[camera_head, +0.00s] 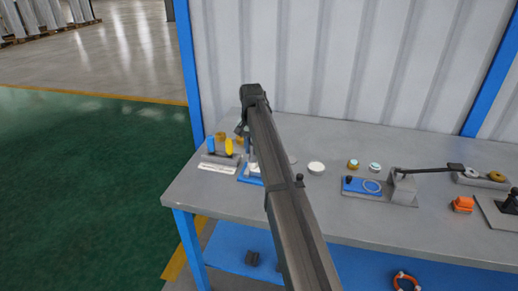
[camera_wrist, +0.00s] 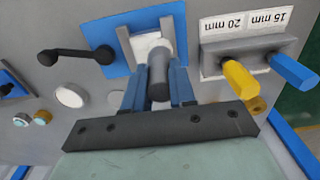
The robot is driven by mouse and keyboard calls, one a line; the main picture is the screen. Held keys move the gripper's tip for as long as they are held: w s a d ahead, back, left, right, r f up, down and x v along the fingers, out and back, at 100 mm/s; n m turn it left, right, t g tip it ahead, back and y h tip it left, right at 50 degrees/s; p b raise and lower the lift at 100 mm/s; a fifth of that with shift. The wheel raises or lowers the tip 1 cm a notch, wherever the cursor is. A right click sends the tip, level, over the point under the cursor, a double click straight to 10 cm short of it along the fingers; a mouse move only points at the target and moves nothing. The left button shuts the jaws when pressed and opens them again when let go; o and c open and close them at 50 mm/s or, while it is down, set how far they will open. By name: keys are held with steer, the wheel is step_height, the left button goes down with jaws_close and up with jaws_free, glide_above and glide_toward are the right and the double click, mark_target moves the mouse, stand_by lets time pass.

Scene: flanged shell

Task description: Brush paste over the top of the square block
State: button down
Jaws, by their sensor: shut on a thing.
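My gripper (camera_wrist: 158,92) has blue fingers shut on a dark grey cylinder (camera_wrist: 158,72), which looks like a brush handle. Its lower end is hidden from the wrist camera. Beyond it in the wrist view, a white square-looking block (camera_wrist: 147,43) sits on a blue plate (camera_wrist: 97,32) between two grey bars. The cylinder overlaps the block in this view; I cannot tell whether they touch. In the head view my arm covers most of the gripper and part of the blue plate (camera_head: 245,178). No paste can be made out for sure on the block.
A grey holder (camera_wrist: 212,57) marked 20 mm and 15 mm carries yellow and blue handles close by on the right. A black double-knobbed bar (camera_wrist: 75,54) lies on the other side. A white disc (camera_head: 316,168), small jars (camera_head: 353,164) and a lever fixture (camera_head: 403,188) stand further right.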

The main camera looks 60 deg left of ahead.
steer(key=shift+s+a+r, duration=0.1)
steer(key=shift+s+a, duration=0.4)
steer(key=shift+a, duration=0.05)
step_height(320, 180, up, 8)
steer(key=shift+d, duration=0.1)
stand_by(0.3)
